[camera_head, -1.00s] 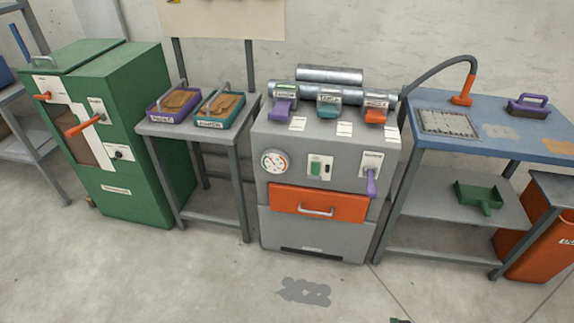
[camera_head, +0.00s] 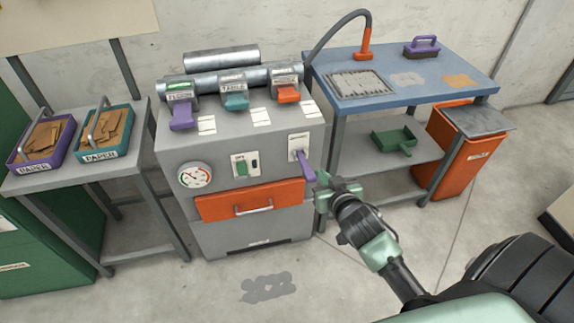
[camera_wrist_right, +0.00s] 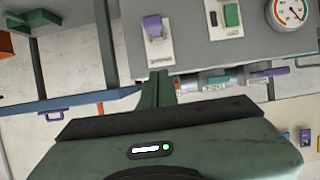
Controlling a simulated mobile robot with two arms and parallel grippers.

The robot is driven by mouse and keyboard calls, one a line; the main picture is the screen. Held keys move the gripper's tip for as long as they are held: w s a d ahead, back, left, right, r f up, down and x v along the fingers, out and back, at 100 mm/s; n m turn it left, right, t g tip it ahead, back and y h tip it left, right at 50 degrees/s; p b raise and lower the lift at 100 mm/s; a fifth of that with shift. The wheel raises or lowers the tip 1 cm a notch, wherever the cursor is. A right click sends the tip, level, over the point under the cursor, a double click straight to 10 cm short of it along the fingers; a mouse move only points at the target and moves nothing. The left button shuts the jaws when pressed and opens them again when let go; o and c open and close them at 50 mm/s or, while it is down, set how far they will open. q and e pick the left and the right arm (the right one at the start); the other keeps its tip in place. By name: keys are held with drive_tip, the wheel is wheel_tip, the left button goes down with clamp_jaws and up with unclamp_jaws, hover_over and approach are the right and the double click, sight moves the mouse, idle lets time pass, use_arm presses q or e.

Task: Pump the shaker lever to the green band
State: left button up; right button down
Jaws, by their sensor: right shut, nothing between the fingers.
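The grey machine (camera_head: 245,222) has a purple lever (camera_head: 307,170) on a white plate at its right front, sticking out and down. The lever also shows in the wrist view (camera_wrist_right: 152,27). A round dial (camera_head: 195,175) with coloured bands sits at the left of the front; it also shows in the wrist view (camera_wrist_right: 289,12). Its needle is too small to read surely. My right gripper (camera_head: 322,180) is just right of the lever's lower end, shut and empty. In the wrist view its closed fingers (camera_wrist_right: 158,88) lie apart from the lever. My left gripper is out of view.
A green switch (camera_head: 241,168) is between dial and lever, above an orange drawer (camera_head: 250,200). Purple, teal and orange chute levers stand on top. A blue table (camera_head: 430,78) is at right, and a grey table with paper trays (camera_head: 107,133) at left.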

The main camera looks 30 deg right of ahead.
hover_over(312, 177)
drive_tip(key=f, duration=0.4)
drive_tip(key=shift+w+d+f, duration=0.1)
drive_tip(key=shift+w, duration=0.25)
drive_tip(key=shift+s+f, duration=0.15)
drive_tip(key=shift+f, duration=0.5)
drive_tip(key=shift+s+f, duration=0.15)
drive_tip(key=shift+f, duration=0.45)
drive_tip(key=shift+s+f, duration=0.1)
drive_tip(key=shift+f, duration=0.45)
drive_tip(key=shift+b, duration=0.35)
